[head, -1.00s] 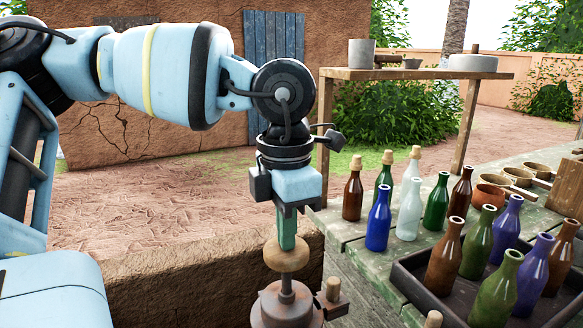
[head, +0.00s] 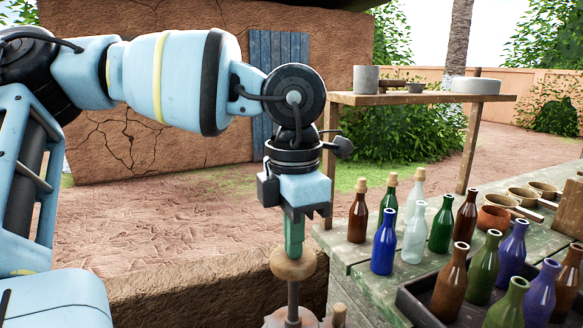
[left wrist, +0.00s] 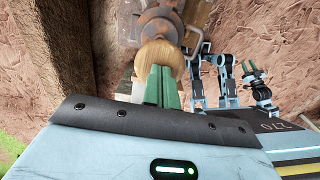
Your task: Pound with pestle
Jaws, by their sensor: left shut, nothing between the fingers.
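The pestle has a round wooden knob (head: 293,265) on a thin dark metal rod. It stands upright, the rod going down to a rusty metal mortar (head: 282,319) cut off by the lower edge of the head view. My left gripper (head: 294,252) points straight down, shut, its green fingertips at the top of the knob. In the left wrist view, the fingertips (left wrist: 162,88) overlap the wooden knob (left wrist: 160,58), with the mortar (left wrist: 160,24) beyond. My right gripper (left wrist: 251,70) shows small there, its green fingers apart and empty.
A wooden table (head: 352,256) at the right holds several glass bottles, a dark bottle tray (head: 409,295) and bowls. A raised shelf (head: 425,98) stands behind. A low mud wall (head: 180,295) runs left of the mortar. The space above the wall is open.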

